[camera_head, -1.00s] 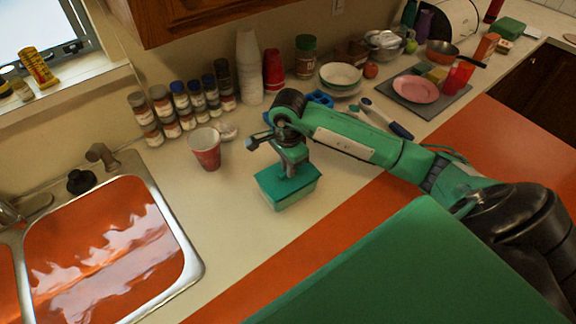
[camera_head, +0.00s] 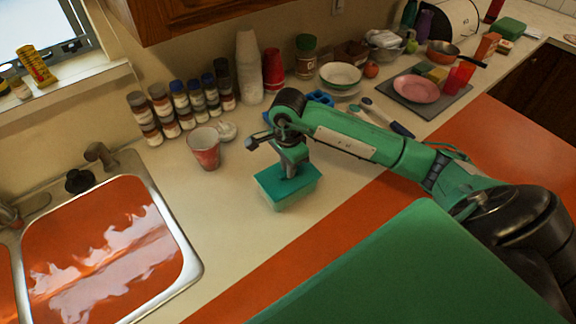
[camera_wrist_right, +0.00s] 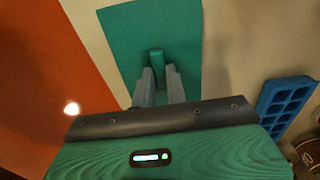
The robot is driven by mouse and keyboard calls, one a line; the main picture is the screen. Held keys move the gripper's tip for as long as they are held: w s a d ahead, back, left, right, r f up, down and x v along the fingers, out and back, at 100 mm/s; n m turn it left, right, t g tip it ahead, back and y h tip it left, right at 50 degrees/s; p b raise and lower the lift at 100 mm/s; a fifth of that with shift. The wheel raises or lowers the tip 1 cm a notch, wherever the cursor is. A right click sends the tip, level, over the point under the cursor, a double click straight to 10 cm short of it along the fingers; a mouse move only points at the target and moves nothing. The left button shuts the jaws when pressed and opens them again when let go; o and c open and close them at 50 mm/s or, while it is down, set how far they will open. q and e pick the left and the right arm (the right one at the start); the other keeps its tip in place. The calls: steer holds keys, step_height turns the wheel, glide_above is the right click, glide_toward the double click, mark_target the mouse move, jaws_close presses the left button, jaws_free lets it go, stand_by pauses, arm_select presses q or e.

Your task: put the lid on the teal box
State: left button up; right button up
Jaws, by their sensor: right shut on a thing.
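The teal lid (camera_head: 271,187) is a flat rectangle with a small raised handle, directly over the teal box (camera_head: 293,202). The paler box side shows under its front edge. I cannot tell whether the lid rests on the rim or is slightly above it. My right gripper (camera_head: 290,172) comes down from above and is shut on the lid's handle. In the right wrist view the fingers (camera_wrist_right: 159,80) are on either side of the handle, and the lid (camera_wrist_right: 180,30) hides the box. My left gripper is not in view.
A red cup (camera_head: 205,150) stands left of the box, with several spice bottles (camera_head: 180,105) behind. A blue ice tray (camera_wrist_right: 287,103) lies near the gripper. The sink (camera_head: 105,250) is at the left. The counter between sink and box is clear.

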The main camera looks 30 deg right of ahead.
steer(key=shift+f+b, duration=0.3)
steer(key=shift+f, duration=0.05)
stand_by(0.4)
steer(key=o, duration=0.8)
steer(key=shift+o, duration=0.2)
steer(key=shift+r+p, duration=1.8)
steer(key=shift+r, duration=2.25)
